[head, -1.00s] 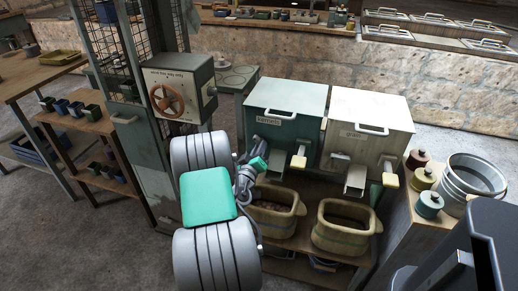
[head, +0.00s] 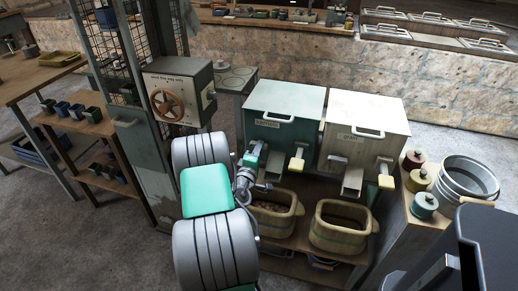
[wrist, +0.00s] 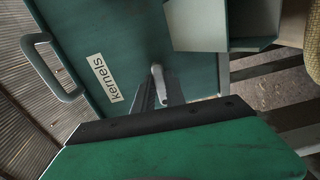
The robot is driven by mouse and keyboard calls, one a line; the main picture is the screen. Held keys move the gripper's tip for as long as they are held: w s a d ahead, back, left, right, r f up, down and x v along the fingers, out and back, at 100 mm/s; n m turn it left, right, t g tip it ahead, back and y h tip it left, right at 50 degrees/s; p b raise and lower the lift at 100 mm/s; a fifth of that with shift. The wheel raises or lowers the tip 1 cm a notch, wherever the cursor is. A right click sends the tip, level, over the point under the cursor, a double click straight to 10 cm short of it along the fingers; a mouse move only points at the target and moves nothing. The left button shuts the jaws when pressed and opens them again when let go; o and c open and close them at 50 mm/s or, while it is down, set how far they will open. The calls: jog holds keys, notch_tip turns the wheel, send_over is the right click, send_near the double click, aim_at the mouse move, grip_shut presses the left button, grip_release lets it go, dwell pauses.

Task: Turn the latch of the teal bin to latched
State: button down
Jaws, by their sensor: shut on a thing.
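The teal bin (head: 283,103) stands left of a cream bin (head: 365,117) in the head view. Its front carries a "kernels" label, readable in the wrist view, where the bin's teal front (wrist: 110,40) fills much of the picture. The latch is a small grey lever (wrist: 159,82) on that front, below the label's end. My gripper (head: 251,158) is at the left part of the bin's front, shut on the latch. In the wrist view the grey fingers close around the lever, partly hiding it.
A yellow-ended handle (head: 297,164) sticks out right of my gripper. Tan tubs (head: 277,215) stand on a shelf below the bins. A cabinet with a round hand wheel (head: 167,104) is close on the left. Lidded pots and a bucket (head: 468,180) stand at the right.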

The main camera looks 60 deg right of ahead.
jog(key=shift+n, duration=0.3)
jog(key=c, duration=1.4)
grip_release()
jog(key=a, duration=0.5)
jog(key=s+a+b, duration=0.1)
jog(key=a, duration=0.1)
jog(key=shift+s+a, duration=0.1)
jog(key=shift+a, duration=0.3)
